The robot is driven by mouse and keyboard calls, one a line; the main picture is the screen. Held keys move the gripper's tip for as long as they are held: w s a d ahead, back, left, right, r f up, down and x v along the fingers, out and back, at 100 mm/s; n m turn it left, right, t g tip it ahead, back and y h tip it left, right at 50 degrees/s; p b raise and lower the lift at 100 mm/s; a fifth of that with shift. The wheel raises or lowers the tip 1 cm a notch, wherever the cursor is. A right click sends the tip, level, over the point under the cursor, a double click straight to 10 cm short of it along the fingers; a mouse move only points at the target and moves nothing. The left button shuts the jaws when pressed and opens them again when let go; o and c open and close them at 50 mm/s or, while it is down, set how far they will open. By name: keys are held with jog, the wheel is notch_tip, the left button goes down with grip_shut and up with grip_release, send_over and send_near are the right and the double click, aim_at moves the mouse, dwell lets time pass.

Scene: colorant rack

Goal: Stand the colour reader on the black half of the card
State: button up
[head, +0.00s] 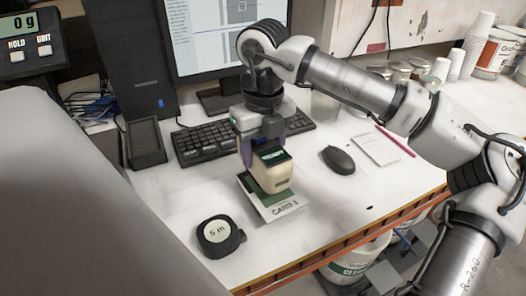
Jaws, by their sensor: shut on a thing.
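The colour reader (269,172) is a cream block with a dark green-black screen on its upper face. My gripper (263,146) comes down from above and is shut on its upper part. The reader is upright over the card (283,210), which lies flat on the desk. The card's near part is white with "CARD 3" printed on it. A dark greenish part shows at the reader's left; the reader hides much of the card. I cannot tell whether the reader's base touches the card or hangs just above it.
A black mouse (338,160) and a notepad (376,149) lie to the right. The keyboard (203,144) and monitor (212,40) are behind. A black tray (146,144) stands left.

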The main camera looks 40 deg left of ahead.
jog(key=shift+f, duration=0.65)
jog(key=shift+f, duration=0.1)
jog(key=o, duration=1.5)
jog(key=shift+c, duration=0.2)
notch_tip(320, 180, up, 12)
jog(key=shift+r+b, duration=0.1)
jog(key=shift+b, duration=0.5)
